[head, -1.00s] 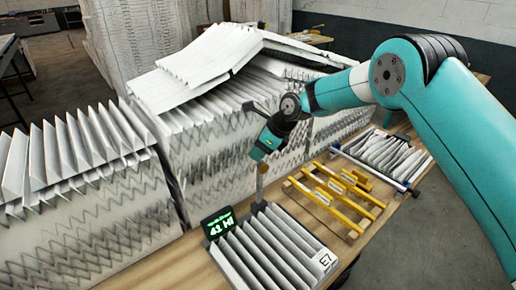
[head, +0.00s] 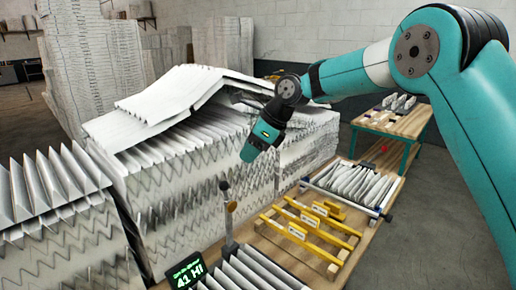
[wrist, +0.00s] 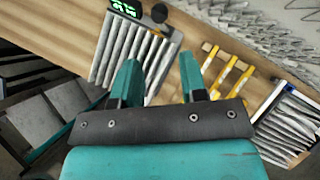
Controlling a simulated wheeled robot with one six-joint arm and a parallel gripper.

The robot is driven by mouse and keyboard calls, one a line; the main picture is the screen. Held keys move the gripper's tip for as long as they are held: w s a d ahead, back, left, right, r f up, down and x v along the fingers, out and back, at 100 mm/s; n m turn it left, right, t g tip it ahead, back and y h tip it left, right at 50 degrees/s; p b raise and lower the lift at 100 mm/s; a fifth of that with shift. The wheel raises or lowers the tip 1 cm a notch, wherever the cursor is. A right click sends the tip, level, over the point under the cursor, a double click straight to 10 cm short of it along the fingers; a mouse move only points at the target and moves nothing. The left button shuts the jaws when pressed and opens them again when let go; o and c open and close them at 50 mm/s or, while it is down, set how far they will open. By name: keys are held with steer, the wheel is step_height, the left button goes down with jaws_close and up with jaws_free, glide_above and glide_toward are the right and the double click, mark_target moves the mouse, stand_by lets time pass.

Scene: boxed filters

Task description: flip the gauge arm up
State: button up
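The gauge stands at the near edge of the bench in the head view, with a grey post (head: 230,232), a brass-coloured joint and a short dark upper piece (head: 224,187). Its dark display (head: 188,271) shows green text that looks like "41 HI". I cannot tell how far the gauge arm is raised. A pleated filter (head: 245,272) lies beside the post, cut off by the frame. My gripper (head: 251,152) hangs above the gauge, apart from it. In the wrist view, my gripper (wrist: 160,62) is open and empty; a dark round gauge part (wrist: 159,13) lies beyond the fingers.
Yellow bars on a rack (head: 311,231) and a tray of pleated filters (head: 353,184) lie to the right on the bench. Tall filter stacks (head: 200,190) rise behind and left. A teal-legged table (head: 400,122) stands further back.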

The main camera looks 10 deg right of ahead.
steer(key=v, duration=0.3)
steer(key=shift+s+d+r, duration=0.1)
steer(key=shift+d+r, duration=0.05)
steer(key=shift+r, duration=0.1)
steer(key=shift+c, duration=0.2)
steer(key=shift+f, duration=0.1)
steer(key=c, duration=0.3)
steer(key=s+f+n+y+b, duration=0.1)
steer(key=n+b, duration=0.1)
steer(key=s+f+n+t+y+b, duration=0.1)
steer(key=f+n+b, duration=0.1)
steer(key=s+f+n+t+y+b, duration=0.1)
steer(key=f+n+b, duration=0.1)
steer(key=shift+s+d+f, duration=0.1)
steer(key=shift+d+f, duration=0.15)
steer(key=shift+d, duration=0.15)
jaws_close()
steer(key=n+t+y+b, duration=0.2)
steer(key=n+t+b, duration=0.3)
steer(key=n+b, duration=0.15)
glide_toward(227, 186)
steer(key=p+x, duration=0.6)
steer(key=shift+r+p, duration=0.2)
steer(key=shift+p, duration=0.15)
steer(key=shift+x, duration=0.8)
